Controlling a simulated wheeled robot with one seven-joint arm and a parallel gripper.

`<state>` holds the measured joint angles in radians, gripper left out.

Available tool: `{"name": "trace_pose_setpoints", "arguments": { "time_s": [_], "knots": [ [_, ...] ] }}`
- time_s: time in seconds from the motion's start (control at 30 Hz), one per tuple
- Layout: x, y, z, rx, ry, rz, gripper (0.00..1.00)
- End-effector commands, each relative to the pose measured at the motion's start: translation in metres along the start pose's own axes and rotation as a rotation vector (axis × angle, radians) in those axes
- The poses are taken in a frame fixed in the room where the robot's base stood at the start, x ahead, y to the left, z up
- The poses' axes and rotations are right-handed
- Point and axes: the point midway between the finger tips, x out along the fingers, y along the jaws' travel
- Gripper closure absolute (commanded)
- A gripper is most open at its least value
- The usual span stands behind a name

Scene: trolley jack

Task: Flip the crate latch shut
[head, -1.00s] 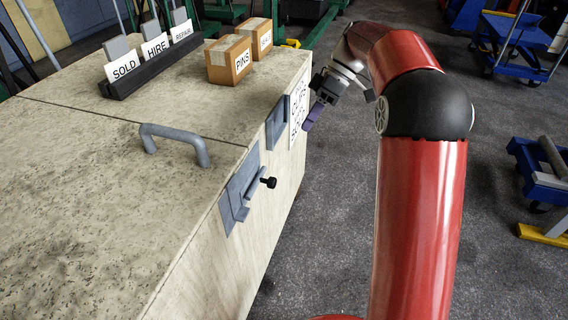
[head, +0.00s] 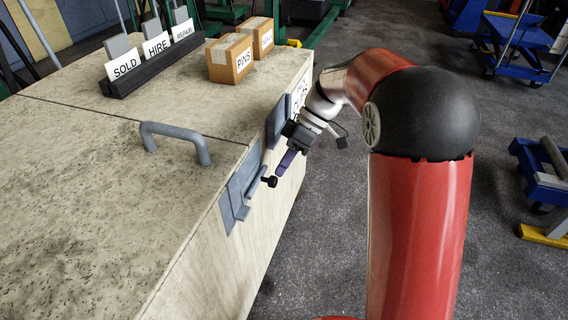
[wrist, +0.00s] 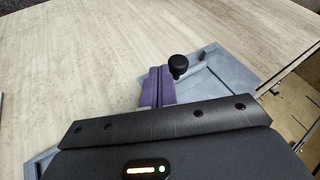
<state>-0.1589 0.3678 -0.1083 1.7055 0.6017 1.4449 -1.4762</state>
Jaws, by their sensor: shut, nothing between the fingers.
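The crate latch (head: 240,187) is a grey metal plate with a bolt on the crate's (head: 200,270) front face, just below the lid edge. Its black knob (head: 270,181) sticks out from the bolt. In the wrist view the knob (wrist: 179,63) stands just right of the purple fingertips, over the grey plate (wrist: 212,78). My gripper (head: 284,165) has purple fingers, shut and empty, pointing down beside the knob. The fingers also show closed together in the wrist view (wrist: 159,84). I cannot tell whether they touch the knob.
A grey lid handle (head: 175,141) rises from the crate top. Small boxes (head: 231,60) and a sign rack (head: 150,72) stand at the back of the top. A second grey plate (head: 277,121) is close to my wrist. Floor to the right is open, with blue trolleys (head: 545,170) farther off.

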Motion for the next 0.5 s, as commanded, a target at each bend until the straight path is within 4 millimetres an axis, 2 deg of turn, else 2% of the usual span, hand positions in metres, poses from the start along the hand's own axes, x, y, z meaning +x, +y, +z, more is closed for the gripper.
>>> {"name": "trace_pose_setpoints", "arguments": {
  "time_s": [0.33,0.5],
  "knots": [
    [0.001,-0.002,0.000,0.000,0.000,0.000,1.00],
    [0.013,-0.020,0.001,-0.003,0.002,-0.001,1.00]
  ]
}}
